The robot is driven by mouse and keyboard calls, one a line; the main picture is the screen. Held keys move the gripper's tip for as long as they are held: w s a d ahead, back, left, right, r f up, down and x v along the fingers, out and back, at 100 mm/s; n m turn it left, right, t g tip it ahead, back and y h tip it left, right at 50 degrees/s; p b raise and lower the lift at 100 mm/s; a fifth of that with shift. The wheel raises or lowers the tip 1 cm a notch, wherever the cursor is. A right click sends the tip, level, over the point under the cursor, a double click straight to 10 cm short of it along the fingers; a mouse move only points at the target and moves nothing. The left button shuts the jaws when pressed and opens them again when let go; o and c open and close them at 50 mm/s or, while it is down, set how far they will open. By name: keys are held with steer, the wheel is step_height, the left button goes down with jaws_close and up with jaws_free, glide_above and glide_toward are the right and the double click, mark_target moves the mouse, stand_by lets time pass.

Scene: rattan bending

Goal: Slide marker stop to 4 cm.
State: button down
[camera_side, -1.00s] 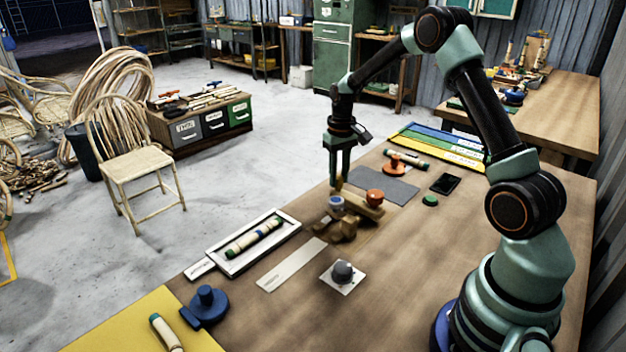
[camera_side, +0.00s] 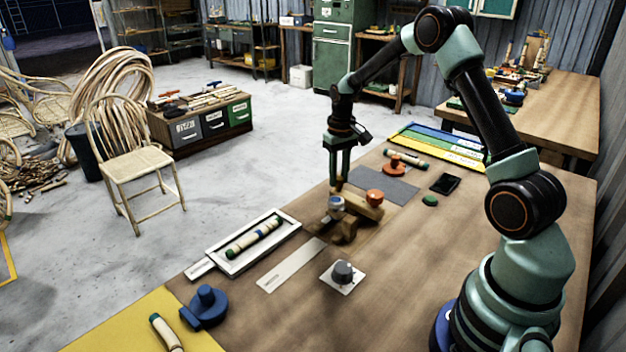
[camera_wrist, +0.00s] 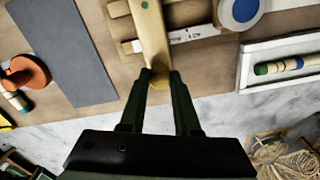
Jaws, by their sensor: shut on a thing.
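In the wrist view, a pale wooden bar (camera_wrist: 151,32) with a green dot crosses the jig over a white ruled strip (camera_wrist: 195,34). A blue-topped disc (camera_wrist: 240,10) lies right of it. My gripper (camera_wrist: 160,76) is shut on the near end of the wooden bar. In the side view my gripper (camera_side: 338,180) is at the jig's back. I cannot tell which part is the marker stop, nor read the scale.
A white tray (camera_side: 221,262) with a banded rod (camera_side: 254,240) stands at the left. A white strip (camera_side: 290,266), a grey-knob plate (camera_side: 343,276) and a blue holder (camera_side: 205,307) lie in front. A grey mat (camera_side: 400,187) and an orange holder (camera_side: 395,166) are behind.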

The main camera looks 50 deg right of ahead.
steer(key=shift+a, duration=1.8)
steer(key=c, duration=0.6)
jaws_free()
steer(key=shift+r, duration=0.1)
steer(key=shift+r, duration=6)
